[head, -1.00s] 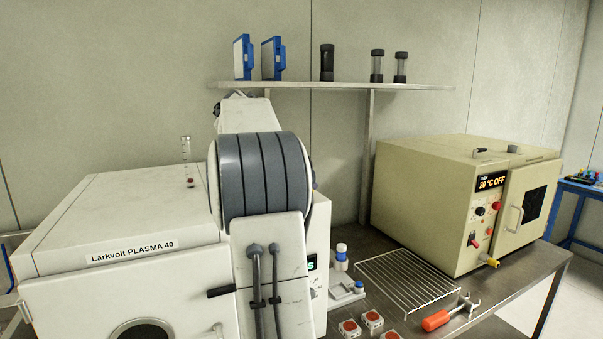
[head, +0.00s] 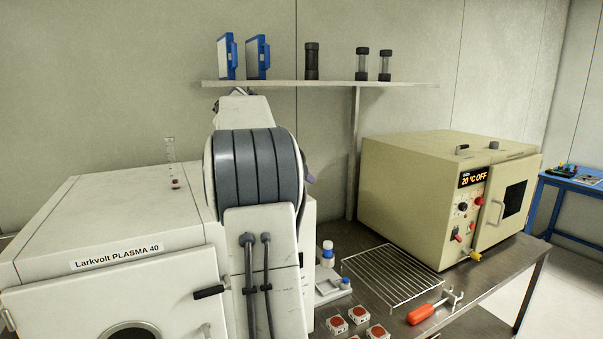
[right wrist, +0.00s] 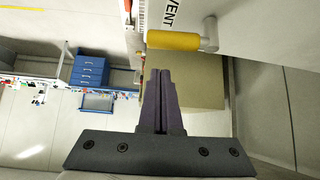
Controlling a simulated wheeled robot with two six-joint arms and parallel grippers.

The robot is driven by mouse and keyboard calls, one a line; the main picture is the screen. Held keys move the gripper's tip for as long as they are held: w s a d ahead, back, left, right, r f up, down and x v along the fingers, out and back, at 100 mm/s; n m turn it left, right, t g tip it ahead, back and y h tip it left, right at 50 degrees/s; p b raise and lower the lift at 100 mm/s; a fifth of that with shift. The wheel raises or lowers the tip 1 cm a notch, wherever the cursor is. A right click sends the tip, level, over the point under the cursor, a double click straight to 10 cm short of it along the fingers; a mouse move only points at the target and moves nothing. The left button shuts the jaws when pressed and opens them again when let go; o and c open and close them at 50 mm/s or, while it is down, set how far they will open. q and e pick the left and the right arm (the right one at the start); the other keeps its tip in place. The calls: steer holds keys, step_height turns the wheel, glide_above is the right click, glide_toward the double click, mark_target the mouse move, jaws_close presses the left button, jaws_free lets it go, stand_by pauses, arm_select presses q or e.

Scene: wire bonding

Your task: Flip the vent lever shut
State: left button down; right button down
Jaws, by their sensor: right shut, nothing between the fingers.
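The vent lever (right wrist: 175,40) has a yellow cylindrical handle on a grey metal arm. It shows in the right wrist view, on a white panel (right wrist: 250,25) printed VENT. My right gripper (right wrist: 160,75) is shut and empty, its dark fingertips just below the yellow handle in that picture, with a small gap showing between them. In the head view only a small dark part of my right gripper (head: 306,172) shows past the grey-ribbed joint of my arm. The lever is hidden there. My left gripper is not in view.
The white Larkvolt PLASMA 40 machine (head: 110,215) stands at left. A beige oven (head: 405,190), reading 20 °C OFF, stands at right. Between them are a wire rack (head: 395,280), an orange-handled tool (head: 428,312) and small red-topped blocks (head: 358,314). A shelf (head: 330,84) hangs above.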

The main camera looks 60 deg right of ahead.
steer(key=v, duration=1)
steer(key=shift+s, duration=0.1)
